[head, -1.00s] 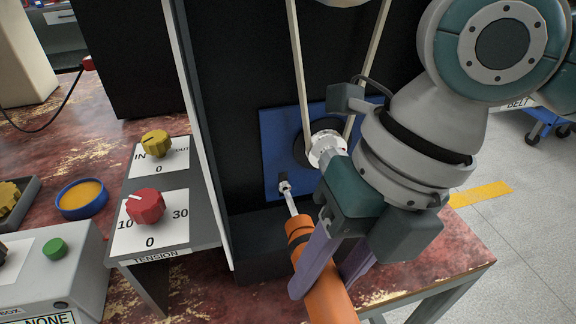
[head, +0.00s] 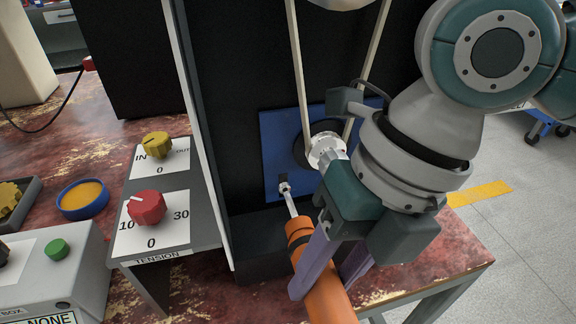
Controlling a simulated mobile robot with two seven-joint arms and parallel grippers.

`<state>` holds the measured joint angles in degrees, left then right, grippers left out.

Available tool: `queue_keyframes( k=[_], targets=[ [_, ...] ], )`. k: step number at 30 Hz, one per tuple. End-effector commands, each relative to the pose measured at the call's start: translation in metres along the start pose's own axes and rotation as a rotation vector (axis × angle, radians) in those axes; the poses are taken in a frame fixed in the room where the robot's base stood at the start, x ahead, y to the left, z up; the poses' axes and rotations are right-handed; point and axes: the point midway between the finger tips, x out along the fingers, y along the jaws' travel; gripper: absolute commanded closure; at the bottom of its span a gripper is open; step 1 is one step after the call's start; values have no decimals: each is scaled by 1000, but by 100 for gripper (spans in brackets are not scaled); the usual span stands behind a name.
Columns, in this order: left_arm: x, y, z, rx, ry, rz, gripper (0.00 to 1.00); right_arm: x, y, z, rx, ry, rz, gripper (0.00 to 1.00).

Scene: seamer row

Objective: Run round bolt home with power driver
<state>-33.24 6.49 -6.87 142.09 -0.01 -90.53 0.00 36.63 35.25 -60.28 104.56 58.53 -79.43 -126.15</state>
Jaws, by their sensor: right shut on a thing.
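The orange power driver (head: 318,280) is held in my right gripper (head: 328,272), whose purple fingers are shut around its body. The driver points up and to the left, and its thin silver bit (head: 291,207) reaches the small round bolt (head: 284,188) on the blue plate (head: 273,150). The bit's tip appears to meet the bolt head; I cannot tell how deep the bolt sits. My left gripper is not in view.
A belt (head: 302,80) runs down to a silver pulley (head: 326,150) close beside my right wrist. To the left stand a panel with a yellow knob (head: 157,145) and a red knob (head: 147,207), a blue round dish (head: 82,198) and a grey box with a green button (head: 57,249).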

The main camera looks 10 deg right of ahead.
Motion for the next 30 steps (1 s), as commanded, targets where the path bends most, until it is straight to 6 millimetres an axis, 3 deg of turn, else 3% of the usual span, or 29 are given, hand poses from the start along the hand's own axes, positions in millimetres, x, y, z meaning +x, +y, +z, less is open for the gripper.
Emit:
queue_keyframes(
  k=[30],
  targets=[
    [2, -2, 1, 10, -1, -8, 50, -1, 0, 9, 2, -6, 0, 100]
  ],
)
